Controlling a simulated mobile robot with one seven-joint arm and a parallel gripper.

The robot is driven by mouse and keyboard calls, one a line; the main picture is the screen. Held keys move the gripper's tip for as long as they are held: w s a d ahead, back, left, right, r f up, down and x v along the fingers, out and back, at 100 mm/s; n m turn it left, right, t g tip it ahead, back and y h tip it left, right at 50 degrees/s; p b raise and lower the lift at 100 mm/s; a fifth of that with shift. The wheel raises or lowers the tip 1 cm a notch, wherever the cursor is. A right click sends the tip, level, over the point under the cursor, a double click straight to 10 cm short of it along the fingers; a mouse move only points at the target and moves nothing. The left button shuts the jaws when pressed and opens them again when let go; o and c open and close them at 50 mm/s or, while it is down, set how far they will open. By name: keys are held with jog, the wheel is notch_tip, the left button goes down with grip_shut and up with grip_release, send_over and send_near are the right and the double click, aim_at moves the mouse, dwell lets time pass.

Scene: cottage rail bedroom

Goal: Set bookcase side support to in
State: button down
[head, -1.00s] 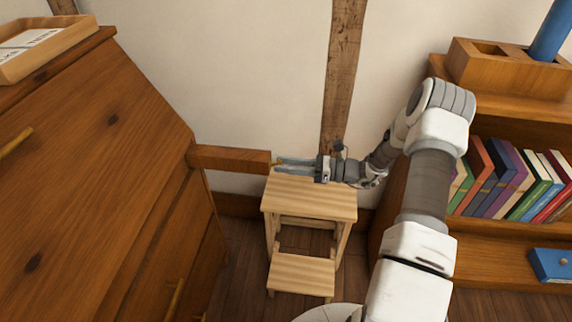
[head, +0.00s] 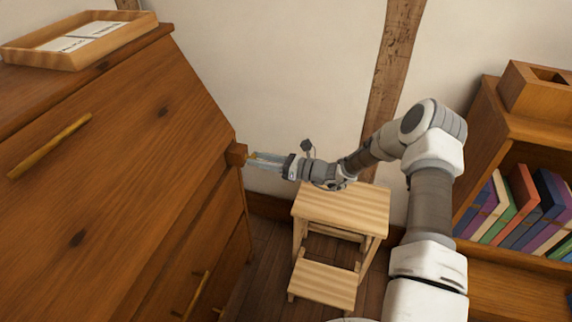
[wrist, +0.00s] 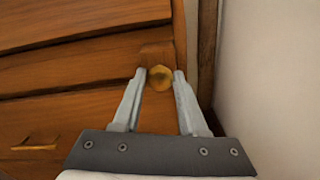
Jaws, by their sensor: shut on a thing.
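The bookcase side support (head: 237,154) is a short wooden block at the right edge of the slant-front desk (head: 110,140). Only a small stub of it stands out from the desk in the head view. Its end carries a brass knob (wrist: 160,78), seen in the wrist view between the fingertips. My gripper (head: 254,158) comes from the right and is shut on this knob, with a finger on either side. In the wrist view the support's end face (wrist: 155,54) shows just above the knob.
A wooden step stool (head: 340,208) stands below my forearm. A bookcase (head: 520,260) with several books is at the right. A tray (head: 80,45) with papers lies on top of the desk. The pale wall is close behind the arm.

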aim_at(245, 156)
jog(key=shift+x, duration=2.7)
jog(key=shift+c, duration=2.2)
grip_release()
jog(key=shift+a, duration=0.1)
jog(key=p+v, duration=0.3)
jog(key=v, duration=1.4)
jog(key=shift+d, duration=0.25)
